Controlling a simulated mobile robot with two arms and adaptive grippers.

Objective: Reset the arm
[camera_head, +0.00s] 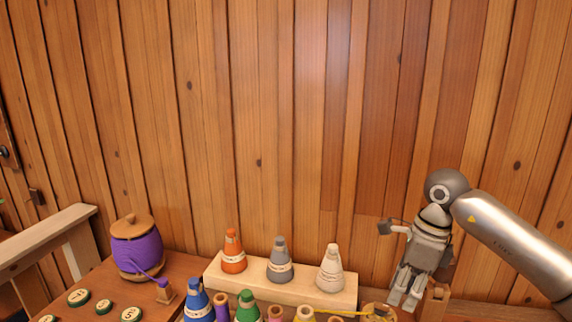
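My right gripper (404,300) hangs at the right, fingers pointing down, over the right end of the table. Its two fingertips show close side by side. From this angle I cannot tell whether they are open or shut, and no object shows between them. My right arm (515,236) comes in from the right edge. My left gripper is not in view.
A pale wooden riser (300,293) holds an orange cone spool (233,253), a grey one (280,262) and a cream one (330,270). Blue (197,301) and green (246,307) cones stand in front. A purple-wound barrel (136,246) stands left. A plank wall closes the back.

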